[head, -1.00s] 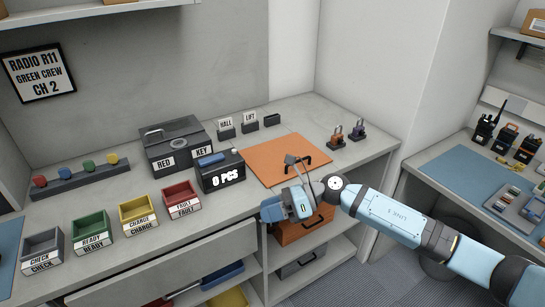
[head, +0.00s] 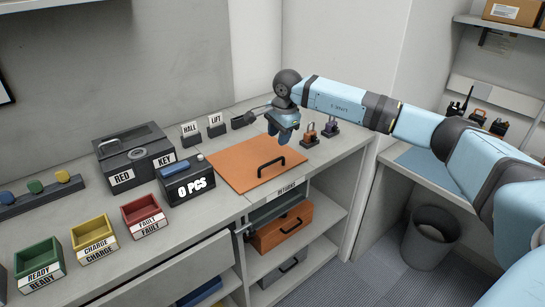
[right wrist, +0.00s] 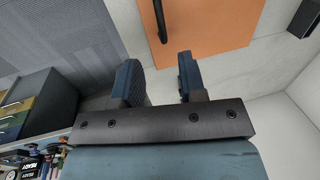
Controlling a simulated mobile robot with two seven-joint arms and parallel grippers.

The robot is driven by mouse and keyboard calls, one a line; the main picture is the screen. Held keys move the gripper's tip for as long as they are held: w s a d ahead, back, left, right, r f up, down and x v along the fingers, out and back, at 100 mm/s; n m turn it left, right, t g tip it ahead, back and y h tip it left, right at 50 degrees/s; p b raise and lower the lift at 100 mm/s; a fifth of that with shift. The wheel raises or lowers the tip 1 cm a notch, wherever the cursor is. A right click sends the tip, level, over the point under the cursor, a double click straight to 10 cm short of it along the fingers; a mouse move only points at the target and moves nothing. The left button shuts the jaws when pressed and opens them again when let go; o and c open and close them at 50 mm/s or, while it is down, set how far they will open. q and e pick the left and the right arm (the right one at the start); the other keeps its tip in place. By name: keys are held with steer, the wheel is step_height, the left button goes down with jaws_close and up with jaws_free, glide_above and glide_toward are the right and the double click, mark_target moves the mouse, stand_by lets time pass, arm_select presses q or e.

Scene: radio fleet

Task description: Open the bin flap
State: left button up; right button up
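The bin flap appears to be the flat orange panel (head: 228,166) on the counter, with a black bar handle (head: 270,166). It lies flat, level with the counter top, above a label at the counter edge. My right gripper (head: 284,138) is above the panel's far right edge, beyond the handle and apart from it. In the right wrist view its two fingers (right wrist: 158,80) are spread with nothing between them. The orange panel (right wrist: 215,25) and part of the handle (right wrist: 161,18) show past the fingers. My left gripper is not in view.
Two small padlock-like items (head: 320,130) stand on the counter right of the gripper. Left of the panel are a black "0 PCS" box (head: 188,183) and a dark key box (head: 135,158). An orange case (head: 282,226) sits on the shelf below. A waste bin (head: 432,236) stands on the floor.

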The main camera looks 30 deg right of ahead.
mark_target(274, 160)
steer(key=f, duration=0.3)
steer(key=w+f, duration=0.1)
steer(key=f, duration=0.2)
steer(key=w+f, duration=0.1)
steer(key=f, duration=0.2)
steer(key=shift+a+f, duration=0.15)
jaws_close()
